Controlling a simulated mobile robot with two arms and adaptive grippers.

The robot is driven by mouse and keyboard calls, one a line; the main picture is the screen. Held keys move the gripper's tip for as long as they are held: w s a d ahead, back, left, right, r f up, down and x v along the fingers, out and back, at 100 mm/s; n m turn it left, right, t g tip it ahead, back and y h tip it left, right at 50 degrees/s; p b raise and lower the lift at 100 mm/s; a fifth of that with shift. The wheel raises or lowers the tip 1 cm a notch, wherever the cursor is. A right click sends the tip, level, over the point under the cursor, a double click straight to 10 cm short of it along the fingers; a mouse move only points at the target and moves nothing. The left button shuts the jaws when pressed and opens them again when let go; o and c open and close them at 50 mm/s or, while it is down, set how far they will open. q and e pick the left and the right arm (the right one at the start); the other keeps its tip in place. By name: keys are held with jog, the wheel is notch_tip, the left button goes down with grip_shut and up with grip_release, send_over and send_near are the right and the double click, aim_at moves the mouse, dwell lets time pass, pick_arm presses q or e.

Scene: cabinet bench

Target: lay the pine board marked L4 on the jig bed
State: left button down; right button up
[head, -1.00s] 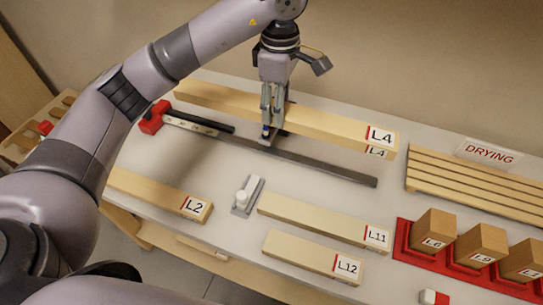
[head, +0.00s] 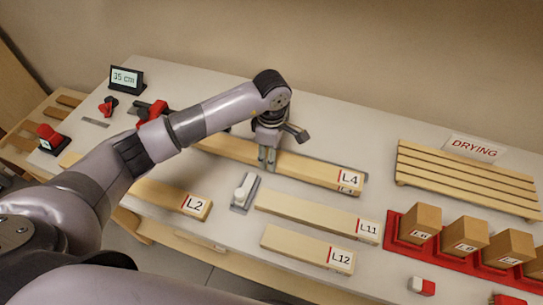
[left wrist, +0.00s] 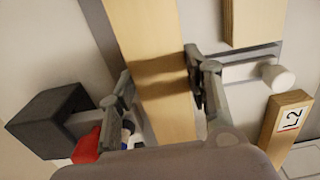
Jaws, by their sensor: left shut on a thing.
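The pine board L4 (head: 310,169) is in my left gripper (head: 267,162), whose fingers straddle it near mid-length. In the left wrist view the board (left wrist: 155,45) runs between the two fingers (left wrist: 160,92), one on each side. The board lies along the grey jig bed (head: 335,162), of which a thin strip shows behind it; the rest is hidden by the board. I cannot tell whether the board touches the bed or is just above it. My right gripper is not in view.
Boards L2 (head: 172,198), L11 (head: 315,216) and L12 (head: 308,248) lie in front. A white-knobbed fitting (head: 243,192) sits close by. The slatted drying rack (head: 465,178) and a red tray (head: 395,240) with blocks are at right. A display (head: 127,78) reads 35 cm.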

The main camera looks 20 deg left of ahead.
pick_arm(q)
notch_tip(320, 180, down, 2)
jog(key=shift+f, duration=0.2)
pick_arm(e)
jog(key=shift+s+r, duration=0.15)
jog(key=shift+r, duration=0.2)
pick_arm(q)
jog(key=shift+f, duration=0.2)
jog(key=c, duration=1.2)
grip_release()
jog(key=shift+c, duration=0.2)
jog(key=o, duration=0.4)
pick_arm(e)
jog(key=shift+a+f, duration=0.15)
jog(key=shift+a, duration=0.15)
pick_arm(q)
jog(key=shift+r, duration=0.1)
